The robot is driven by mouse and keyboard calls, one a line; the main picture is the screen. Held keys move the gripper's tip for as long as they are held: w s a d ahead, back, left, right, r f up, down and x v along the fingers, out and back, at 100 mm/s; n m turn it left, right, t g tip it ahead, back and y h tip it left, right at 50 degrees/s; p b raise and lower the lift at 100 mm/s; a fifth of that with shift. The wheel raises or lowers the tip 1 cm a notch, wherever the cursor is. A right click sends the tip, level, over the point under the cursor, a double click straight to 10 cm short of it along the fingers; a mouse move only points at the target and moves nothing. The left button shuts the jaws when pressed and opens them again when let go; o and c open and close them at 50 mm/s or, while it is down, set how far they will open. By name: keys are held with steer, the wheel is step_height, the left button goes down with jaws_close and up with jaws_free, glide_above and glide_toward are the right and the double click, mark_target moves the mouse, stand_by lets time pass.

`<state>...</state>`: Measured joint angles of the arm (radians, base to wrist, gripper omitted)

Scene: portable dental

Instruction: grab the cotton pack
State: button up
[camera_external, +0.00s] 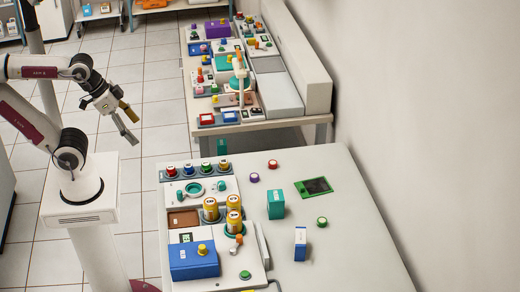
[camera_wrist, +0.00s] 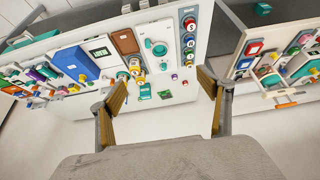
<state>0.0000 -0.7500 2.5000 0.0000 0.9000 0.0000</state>
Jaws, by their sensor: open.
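No label that reads as a cotton pack can be made out. Two small upright boxes on the near table are candidates: a teal box (camera_external: 275,205) and a white-and-blue box (camera_external: 300,244) in front of it. In the wrist view the teal box (camera_wrist: 144,91) shows between the finger lines, well beyond the fingertips. My gripper (camera_external: 131,124) is open and empty, high at the left over the floor, left of the near table and apart from everything. In the wrist view its two fingers (camera_wrist: 165,92) are spread wide.
A cluttered second table (camera_external: 270,118) stands behind. The near table's right side is clear.

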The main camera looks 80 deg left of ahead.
steer(key=w+d+f+n+t+h, duration=0.1)
steer(key=w+d+n, duration=0.4)
steer(key=w, duration=0.4)
steer(key=w+d+f+n+t+h, duration=0.1)
steer(key=w+d+n, duration=0.45)
steer(key=w, duration=0.35)
steer(key=w+d+f+n+t+h, duration=0.1)
steer(key=w+d+f+n+t, duration=0.1)
steer(key=w+d+n, duration=0.5)
steer(key=n+t, duration=0.4)
steer(key=n, duration=1.2)
glide_toward(300, 241)
steer(key=shift+w+a+f, duration=0.15)
steer(key=shift+w+a, duration=0.2)
steer(key=shift+a, duration=0.15)
steer(key=shift+w+a+f, duration=0.2)
steer(key=shift+w+a, duration=0.15)
steer(key=shift+a, duration=0.2)
steer(key=shift+w, duration=0.1)
steer(key=shift+w+d+f+g, duration=0.15)
steer(key=shift+w+f, duration=0.1)
steer(key=shift+w, duration=0.3)
steer(key=shift+w+d+f+g, duration=0.15)
steer(key=shift+w+f, duration=0.1)
steer(key=shift+w, duration=0.3)
steer(key=shift+w, duration=0.1)
